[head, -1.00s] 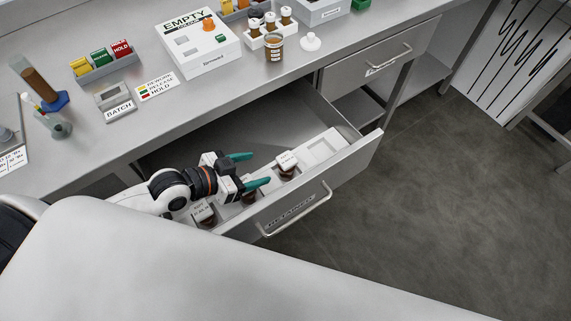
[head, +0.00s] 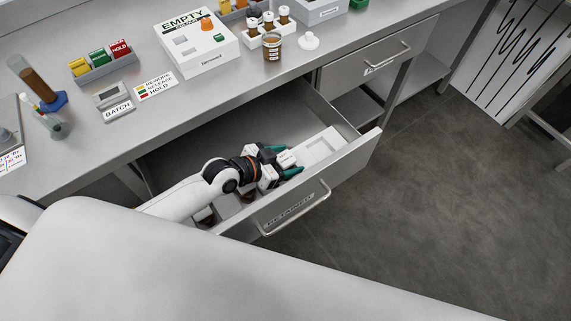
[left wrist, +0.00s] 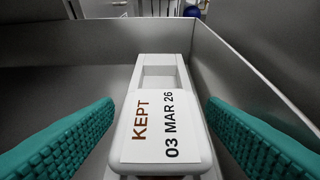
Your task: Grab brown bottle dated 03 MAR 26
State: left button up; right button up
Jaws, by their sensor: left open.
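The bottle marked KEPT 03 MAR 26 (left wrist: 160,128) stands in a white rack in the open drawer. Its white label top faces up in the left wrist view, and it also shows in the head view (head: 287,158). My left gripper (left wrist: 161,108) is open, with one teal finger on each side of the label top and a visible gap on both sides. In the head view this gripper (head: 285,160) reaches over the rack. My right gripper is not in view.
The white rack (head: 322,146) has empty slots beyond the bottle. Another brown bottle (head: 205,215) stands nearer, partly under my arm. Metal drawer walls (head: 352,152) surround the rack. The bench above holds a white EMPTY box (head: 200,50) and a brown jar (head: 272,47).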

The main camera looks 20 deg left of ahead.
pick_arm(q)
jog(key=c, duration=1.1)
jog(key=shift+c, duration=0.3)
jog(key=shift+r, duration=0.15)
